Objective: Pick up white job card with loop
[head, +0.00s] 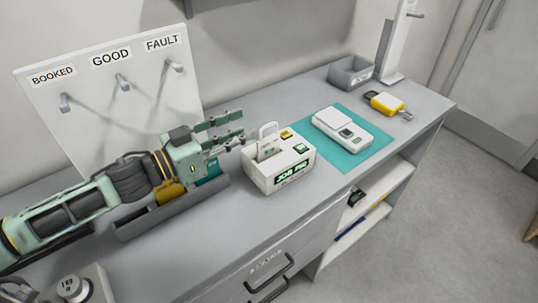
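The white job card (267,149) stands upright in the top of a white box-shaped device (264,179). Its loop sticks up above the box. My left gripper (243,127) comes in from the left, just left of the card and loop. Its fingers are apart with nothing visible between them, and it looks clear of the card. The card's lower part is hidden in the box. My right gripper is not in view.
A white board (115,98) with hooks labelled BOOKED, GOOD and FAULT stands behind my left arm. A dark tray (150,222) lies beneath it. Right of the box are a white scale (342,128) on a teal mat (366,157), a yellow tag (384,102) and a grey bin (350,73).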

